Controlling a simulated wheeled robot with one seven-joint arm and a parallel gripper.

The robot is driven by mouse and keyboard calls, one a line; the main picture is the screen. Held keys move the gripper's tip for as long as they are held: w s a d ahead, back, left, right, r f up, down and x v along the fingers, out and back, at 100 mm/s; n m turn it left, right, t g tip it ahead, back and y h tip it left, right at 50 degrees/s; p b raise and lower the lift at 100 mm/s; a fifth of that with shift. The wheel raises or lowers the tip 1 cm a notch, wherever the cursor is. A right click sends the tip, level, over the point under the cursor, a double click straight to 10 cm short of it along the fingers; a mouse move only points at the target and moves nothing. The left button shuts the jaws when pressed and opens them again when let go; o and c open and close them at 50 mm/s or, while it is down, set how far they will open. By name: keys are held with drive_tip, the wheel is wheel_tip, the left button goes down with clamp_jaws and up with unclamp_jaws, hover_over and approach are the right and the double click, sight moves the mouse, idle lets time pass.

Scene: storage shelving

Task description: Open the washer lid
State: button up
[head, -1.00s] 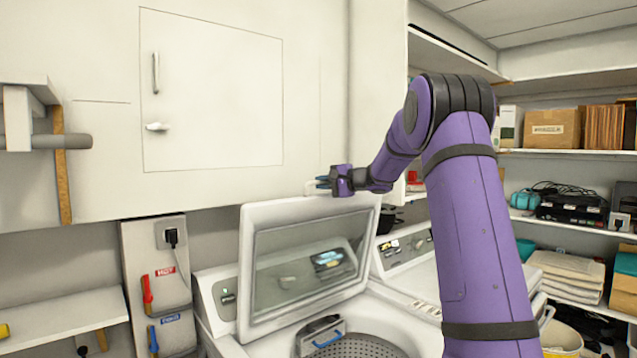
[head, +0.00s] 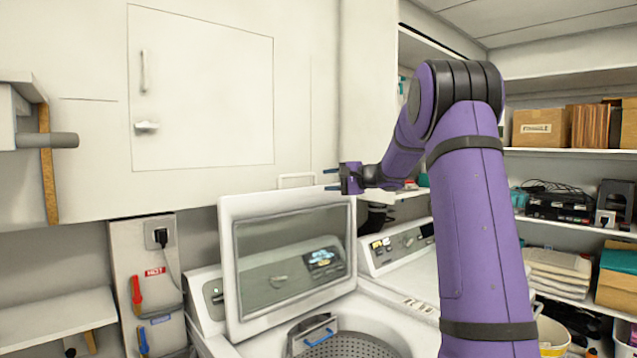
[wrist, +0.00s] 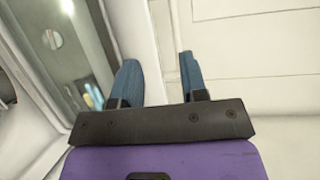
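The washer lid (head: 228,262) stands raised and nearly upright on the washer, its glass panel facing me. The tub (head: 345,346) below it is exposed. A thin white handle (head: 296,177) rises from the lid's top edge. My gripper (head: 330,179) is just right of that handle near the lid's top right corner, apart from it. In the wrist view its two blue fingers (wrist: 157,80) are spread with nothing between them. The lid's frame (wrist: 120,30) and glass show to their left.
A second machine's control panel (head: 398,244) stands to the right. White wall cabinets (head: 200,85) hang behind and above the lid. Shelves with cardboard boxes (head: 540,127) are at right. A wall outlet box (head: 150,265) with red and blue levers is at left.

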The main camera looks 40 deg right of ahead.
drive_tip(key=shift+v, duration=2.5)
